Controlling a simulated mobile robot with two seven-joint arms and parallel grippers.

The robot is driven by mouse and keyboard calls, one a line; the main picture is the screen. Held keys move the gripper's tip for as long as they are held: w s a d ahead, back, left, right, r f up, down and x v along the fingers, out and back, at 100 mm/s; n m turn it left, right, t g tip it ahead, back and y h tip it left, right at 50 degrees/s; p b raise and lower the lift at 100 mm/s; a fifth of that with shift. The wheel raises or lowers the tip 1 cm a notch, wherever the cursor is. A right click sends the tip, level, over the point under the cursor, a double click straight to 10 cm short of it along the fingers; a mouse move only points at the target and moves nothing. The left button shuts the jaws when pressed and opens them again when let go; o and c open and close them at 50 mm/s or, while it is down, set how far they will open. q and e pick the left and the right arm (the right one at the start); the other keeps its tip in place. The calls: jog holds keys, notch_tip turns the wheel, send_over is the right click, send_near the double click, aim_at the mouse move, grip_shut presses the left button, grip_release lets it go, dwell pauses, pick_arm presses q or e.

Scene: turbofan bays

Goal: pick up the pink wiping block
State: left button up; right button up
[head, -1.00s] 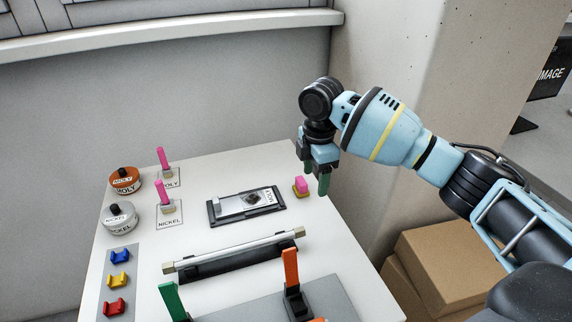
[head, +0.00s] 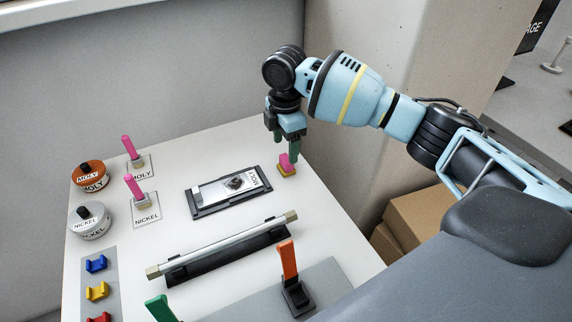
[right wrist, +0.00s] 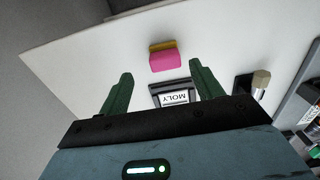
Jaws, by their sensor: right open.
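The pink wiping block (head: 284,160) has a yellowish base (head: 288,171) and sits on the white table, right of the framed tray. My right gripper (head: 285,150) is open and empty, close above and behind the block in the head view. In the right wrist view the pink wiping block (right wrist: 163,60) lies beyond the two green fingertips of my right gripper (right wrist: 160,82), in line with the gap between them. The fingers do not appear to touch it. My left gripper is not in view.
A dark framed tray (head: 224,209) labelled MOLY lies left of the block. A metal bar (head: 222,243) rests on a black stand in front. MOLY (head: 90,177) and NICKEL (head: 89,222) tins and pink-handled brushes stand at left. Cardboard boxes (head: 418,215) are beside the table.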

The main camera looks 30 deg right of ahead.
aim_at(286, 158)
jog(key=f, duration=0.5)
jog(key=shift+s, duration=0.4)
jog(key=shift+a, duration=0.1)
jog(key=c, duration=1.1)
jog(key=shift+o, duration=0.2)
jog(key=shift+r+p, duration=0.3)
jog(key=shift+r, duration=4.7)
jog(key=o, duration=0.4)
jog(key=c, duration=0.3)
